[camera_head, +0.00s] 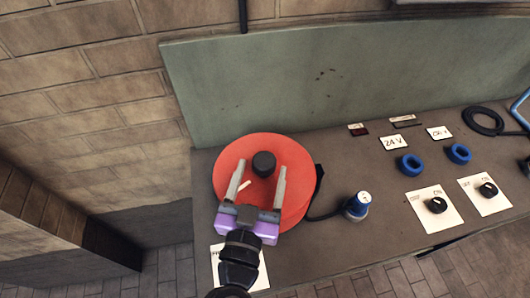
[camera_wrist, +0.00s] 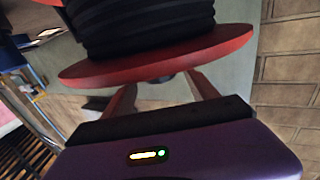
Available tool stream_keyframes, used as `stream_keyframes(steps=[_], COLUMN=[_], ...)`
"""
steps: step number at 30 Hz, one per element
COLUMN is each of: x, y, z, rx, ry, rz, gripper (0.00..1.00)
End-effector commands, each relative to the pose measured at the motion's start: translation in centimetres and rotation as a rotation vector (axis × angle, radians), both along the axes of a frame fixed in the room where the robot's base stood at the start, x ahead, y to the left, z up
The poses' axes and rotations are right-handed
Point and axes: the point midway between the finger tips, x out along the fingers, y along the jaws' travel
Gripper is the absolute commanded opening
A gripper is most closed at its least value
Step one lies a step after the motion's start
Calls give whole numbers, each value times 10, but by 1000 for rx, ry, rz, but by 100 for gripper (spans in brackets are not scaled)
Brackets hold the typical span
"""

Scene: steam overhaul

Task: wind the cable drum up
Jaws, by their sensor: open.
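The cable drum (camera_head: 232,160) is a red disc with a dark round knob (camera_head: 264,164) on its face, standing at the left end of the grey bench. My gripper (camera_head: 262,177) is open over the drum's face, with its two fingers pointing toward the knob, one on each side of its near edge. I cannot tell whether the fingers touch it. In the wrist view the drum's red flange (camera_wrist: 160,58) and wound black cable (camera_wrist: 140,25) show beyond my fingers.
Two rotary switches (camera_head: 437,205) on white plates stand to the right. A coiled dark cable (camera_head: 483,120) is at the far right. A green-grey panel (camera_head: 320,75) rises behind the bench (camera_head: 300,262).

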Motion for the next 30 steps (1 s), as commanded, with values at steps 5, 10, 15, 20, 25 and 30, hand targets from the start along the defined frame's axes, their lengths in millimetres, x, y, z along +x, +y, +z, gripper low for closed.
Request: stream_keyframes(steps=[5, 10, 15, 20, 25, 30], x=[25, 37, 39, 38, 38, 38], y=[-4, -5, -6, -6, -6, -6], z=[2, 1, 0, 0, 0, 0], rx=[0, 0, 1, 1, 1, 1], ry=[1, 1, 1, 1, 1, 1], rz=[-1, -1, 0, 0, 0, 0], gripper=[68, 68, 68, 60, 27, 0])
